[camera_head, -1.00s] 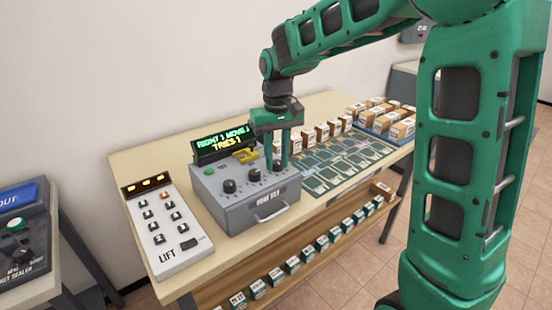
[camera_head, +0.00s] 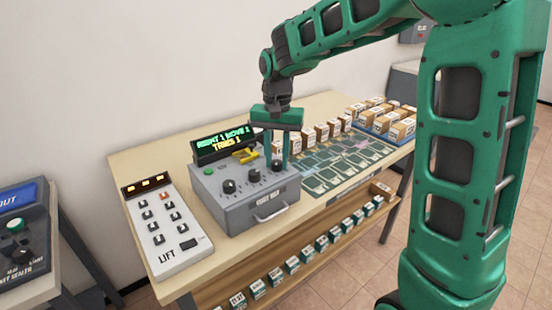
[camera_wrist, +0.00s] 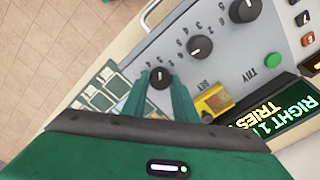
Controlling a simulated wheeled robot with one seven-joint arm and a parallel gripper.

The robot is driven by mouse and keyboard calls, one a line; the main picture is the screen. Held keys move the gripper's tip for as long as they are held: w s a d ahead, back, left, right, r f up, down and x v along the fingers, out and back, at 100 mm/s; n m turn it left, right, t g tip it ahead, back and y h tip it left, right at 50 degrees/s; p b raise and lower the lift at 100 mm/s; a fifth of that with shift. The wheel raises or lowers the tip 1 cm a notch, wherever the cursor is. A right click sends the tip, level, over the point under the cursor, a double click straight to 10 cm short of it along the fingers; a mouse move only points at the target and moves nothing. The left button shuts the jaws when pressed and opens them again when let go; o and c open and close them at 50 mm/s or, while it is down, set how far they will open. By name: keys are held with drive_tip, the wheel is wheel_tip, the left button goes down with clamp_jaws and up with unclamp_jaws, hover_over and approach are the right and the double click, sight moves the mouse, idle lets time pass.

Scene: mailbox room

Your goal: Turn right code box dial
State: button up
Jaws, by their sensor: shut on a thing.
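The grey code box (camera_head: 245,212) stands on the table with three black dials on its sloped top. The right dial (camera_head: 277,166) is at the box's right end; in the wrist view this dial (camera_wrist: 160,77) has a white pointer mark and sits between my fingertips. My gripper (camera_head: 277,160) points down and is shut on it. The middle dial (camera_head: 254,175) and left dial (camera_head: 229,186) are free. The display (camera_head: 224,146) behind shows green "RIGHT" text with yellow "TRIES" text below it. A green button (camera_head: 209,171) and a yellow part (camera_head: 245,156) are on the box.
A white lift panel (camera_head: 166,228) stands left of the box. A mat with card outlines (camera_head: 340,168) lies to the right, with small boxes (camera_head: 322,132) behind it. More small boxes fill the lower shelf (camera_head: 292,264).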

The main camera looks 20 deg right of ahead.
sight(276, 162)
drive_tip(key=shift+w+a+r, duration=0.1)
drive_tip(key=shift+w, duration=0.05)
drive_tip(key=o, duration=1.1)
drive_tip(key=shift+c, duration=0.2)
wheel_tip(276, 162, up, 11)
drive_tip(key=shift+f, duration=0.2)
